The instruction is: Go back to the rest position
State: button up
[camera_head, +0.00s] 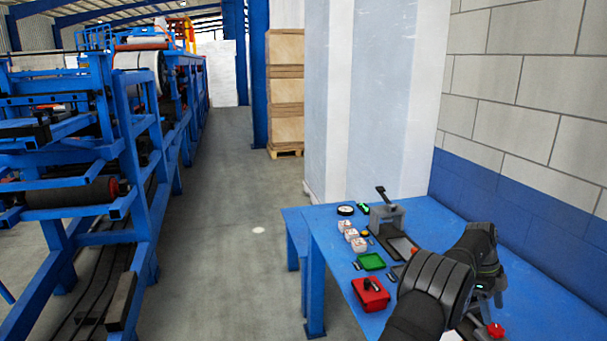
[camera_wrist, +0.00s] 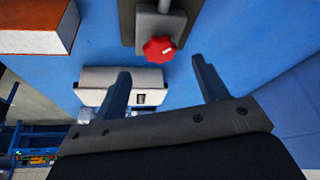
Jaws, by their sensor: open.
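My gripper (camera_wrist: 160,66) is open in the wrist view, with its two dark fingers wide apart. I see nothing held between them. A red star-shaped knob (camera_wrist: 159,49) on a grey fixture lies beyond the fingertips. A pale grey block (camera_wrist: 100,78) lies beyond the left finger and is partly hidden by it. In the head view my dark arm is bent over the right part of the blue table (camera_head: 340,262). It hides part of the tabletop, and the fingertips are not clear there.
A red bin (camera_head: 371,296), a green tray (camera_head: 371,262), small white boxes (camera_head: 351,234) and a grey lever press (camera_head: 386,216) stand on the table, left of my arm. A white column stands behind. A block wall (camera_head: 540,130) bounds the right side.

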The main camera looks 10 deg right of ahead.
aim_at(496, 329)
jog(key=x, duration=0.5)
jog(key=shift+f, duration=0.1)
